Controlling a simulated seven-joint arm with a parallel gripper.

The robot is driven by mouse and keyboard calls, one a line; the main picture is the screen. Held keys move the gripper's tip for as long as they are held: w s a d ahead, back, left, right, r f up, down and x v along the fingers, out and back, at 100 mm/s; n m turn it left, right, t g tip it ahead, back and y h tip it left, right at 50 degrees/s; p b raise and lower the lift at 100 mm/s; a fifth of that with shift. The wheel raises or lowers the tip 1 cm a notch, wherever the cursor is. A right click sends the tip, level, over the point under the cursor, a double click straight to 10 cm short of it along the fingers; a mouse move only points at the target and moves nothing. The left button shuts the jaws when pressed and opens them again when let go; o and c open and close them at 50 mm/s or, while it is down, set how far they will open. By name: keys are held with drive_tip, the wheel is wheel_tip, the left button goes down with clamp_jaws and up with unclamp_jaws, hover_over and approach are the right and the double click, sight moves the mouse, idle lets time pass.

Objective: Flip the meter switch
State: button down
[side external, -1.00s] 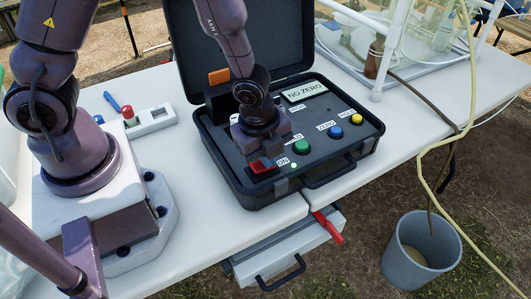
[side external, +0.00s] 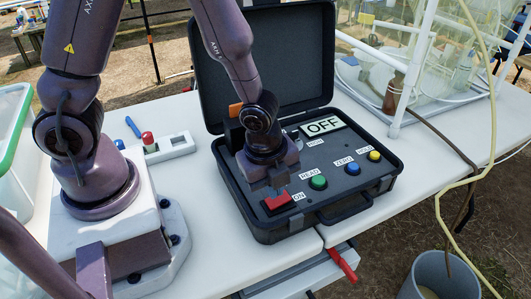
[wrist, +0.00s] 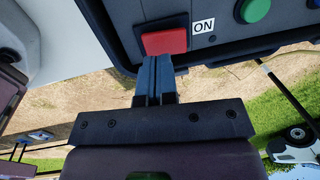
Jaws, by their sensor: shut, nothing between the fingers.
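The meter (side external: 262,215) is a black open case on the table, its lid raised at the back. Its red rocker switch (side external: 279,203), labelled ON, sits at the front left of the panel and also shows in the wrist view (wrist: 166,41). The meter's display (side external: 322,126) reads OFF. My gripper (side external: 273,190) is shut and empty, pointing down right over the switch. In the wrist view its blue-grey fingertips (wrist: 156,62) are together at the switch's near edge. I cannot tell whether they touch it.
Green (side external: 318,182), blue (side external: 353,168) and yellow (side external: 375,156) buttons line the panel to the right. An orange-topped black part stands behind my gripper. A white holder (side external: 178,145) is left of the case. A grey bucket (side external: 442,275) stands below, right.

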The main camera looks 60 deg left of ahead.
wheel_tip(320, 180, up, 12)
drive_tip(key=s, duration=0.2)
drive_tip(key=shift+s+f, duration=0.15)
drive_tip(key=shift+f, duration=0.05)
drive_tip(key=shift+a, duration=0.1)
drive_tip(key=w+a+h, duration=0.3)
drive_tip(key=shift+a+r+g, duration=0.3)
drive_tip(key=shift+r+g, duration=0.05)
drive_tip(key=shift+g, duration=0.05)
idle(0.5)
drive_tip(key=shift+f, duration=0.15)
drive_tip(key=x, duration=1.2)
drive_tip(key=shift+w+a+f, duration=0.1)
drive_tip(key=shift+w+f, duration=0.1)
drive_tip(key=shift+f, duration=0.1)
drive_tip(key=shift+w+f, duration=0.2)
drive_tip(key=shift+f, duration=0.35)
